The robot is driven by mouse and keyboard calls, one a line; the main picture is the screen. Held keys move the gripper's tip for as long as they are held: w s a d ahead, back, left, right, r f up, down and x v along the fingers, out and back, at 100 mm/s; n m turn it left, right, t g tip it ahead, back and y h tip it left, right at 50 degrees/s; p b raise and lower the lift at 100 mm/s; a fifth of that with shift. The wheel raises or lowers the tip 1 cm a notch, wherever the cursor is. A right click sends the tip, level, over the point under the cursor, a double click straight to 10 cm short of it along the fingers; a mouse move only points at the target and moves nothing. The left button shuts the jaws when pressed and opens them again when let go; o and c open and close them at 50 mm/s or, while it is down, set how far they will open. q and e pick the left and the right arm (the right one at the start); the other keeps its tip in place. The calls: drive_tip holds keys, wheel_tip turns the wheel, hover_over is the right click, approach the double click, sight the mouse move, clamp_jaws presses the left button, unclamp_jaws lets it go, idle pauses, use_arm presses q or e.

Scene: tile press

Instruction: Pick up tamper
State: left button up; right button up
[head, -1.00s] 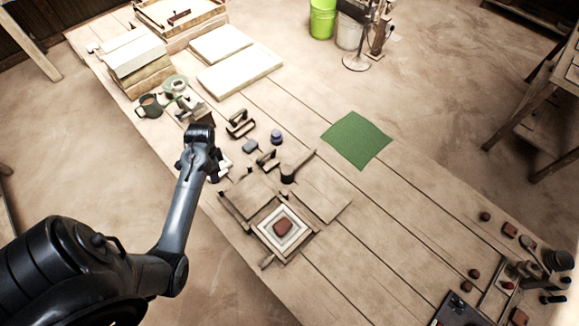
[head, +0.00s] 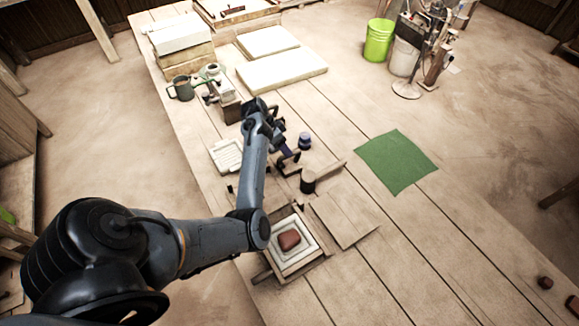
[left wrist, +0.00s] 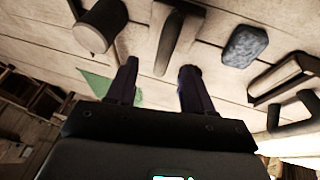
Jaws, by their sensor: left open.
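My left gripper (head: 287,155) reaches over the tool group on the wooden table in the head view. In the left wrist view its two dark fingers (left wrist: 159,72) are apart with nothing between them. A T-shaped tool with a long handle (left wrist: 168,48), which looks like the tamper, lies just beyond the gap between the fingertips, apart from them. In the head view the gripper and wrist largely hide this tool. My right gripper is in neither view.
A dark-headed mallet (head: 308,182) lies close by; it is also in the wrist view (left wrist: 98,27). A blue-grey sponge-like block (left wrist: 245,43) and a handled block (left wrist: 285,78) lie right. A framed mould (head: 307,255) holds a reddish lump (head: 289,239). A green cloth (head: 397,162) lies right.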

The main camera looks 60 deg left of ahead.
use_arm(q)
drive_tip(key=b, duration=0.1)
hover_over(289, 160)
drive_tip(key=d, duration=0.2)
drive_tip(key=shift+s+a+f, duration=0.1)
drive_tip(key=shift+f, duration=1.3)
drive_tip(key=shift+s+a+f, duration=0.1)
drive_tip(key=shift+f, duration=1.3)
clamp_jaws()
